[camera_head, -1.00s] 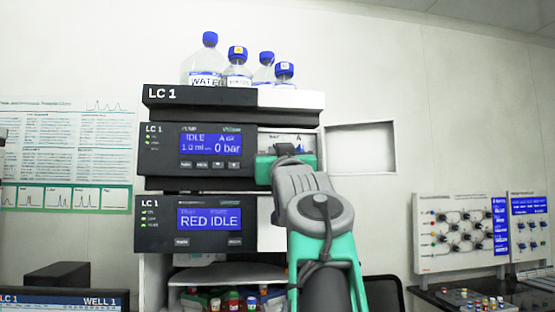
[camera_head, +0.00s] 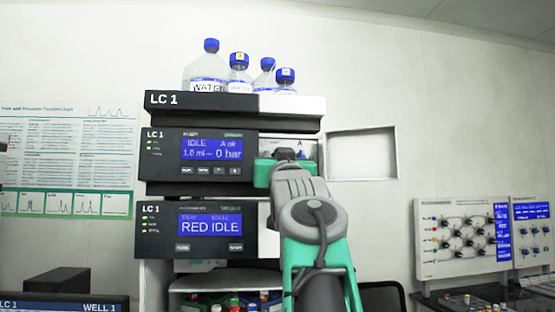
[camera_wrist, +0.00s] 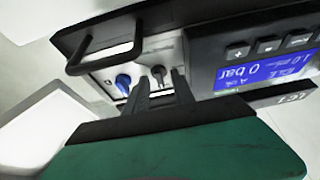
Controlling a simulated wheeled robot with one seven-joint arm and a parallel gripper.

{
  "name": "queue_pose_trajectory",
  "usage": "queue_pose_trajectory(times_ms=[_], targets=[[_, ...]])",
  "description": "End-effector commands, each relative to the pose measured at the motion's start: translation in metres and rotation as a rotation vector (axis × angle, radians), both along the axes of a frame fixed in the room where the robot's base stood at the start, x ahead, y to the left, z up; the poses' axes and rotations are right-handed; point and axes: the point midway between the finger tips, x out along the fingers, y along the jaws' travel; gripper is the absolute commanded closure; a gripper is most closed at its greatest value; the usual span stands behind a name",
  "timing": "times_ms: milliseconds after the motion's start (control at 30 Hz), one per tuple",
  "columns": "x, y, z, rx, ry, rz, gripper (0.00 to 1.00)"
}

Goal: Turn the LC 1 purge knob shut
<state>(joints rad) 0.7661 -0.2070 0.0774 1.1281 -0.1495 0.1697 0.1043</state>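The LC 1 pump module (camera_head: 160,172) is in the stack in the head view, its display (camera_head: 212,149) reading IDLE and 0 bar. My gripper (camera_wrist: 160,80) is at its right-hand bay, whose front my arm mostly hides in the head view. In the wrist view, the bay (camera_wrist: 103,66) shows a blue knob (camera_wrist: 123,83) and a small dark knob (camera_wrist: 158,72). My fingers are apart, with the dark knob between and just beyond the tips; I cannot tell whether they touch it. The blue knob is left of the fingers. Neither knob's label is legible, so I cannot tell which is purge.
A dark handle-like bar (camera_wrist: 105,52) stands out beside the knobs. An open white door panel (camera_head: 362,154) is at the bay's right. Capped bottles (camera_head: 207,72) stand on top of the stack. The RED IDLE module (camera_head: 165,235) is below. A valve panel (camera_head: 462,240) stands far right.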

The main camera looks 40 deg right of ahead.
Motion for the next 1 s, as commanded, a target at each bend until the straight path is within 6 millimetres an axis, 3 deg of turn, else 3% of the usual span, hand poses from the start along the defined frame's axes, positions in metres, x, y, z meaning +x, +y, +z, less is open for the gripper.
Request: queue_pose_trajectory(times_ms=[267,600,1000], targets=[[-0.005,0.003,-0.005,0.000,0.001,0.000,0.70],[-0.054,0.037,-0.030,-0.001,0.001,-0.002,0.70],[-0.059,0.041,-0.031,0.001,0.001,0.000,0.70]])
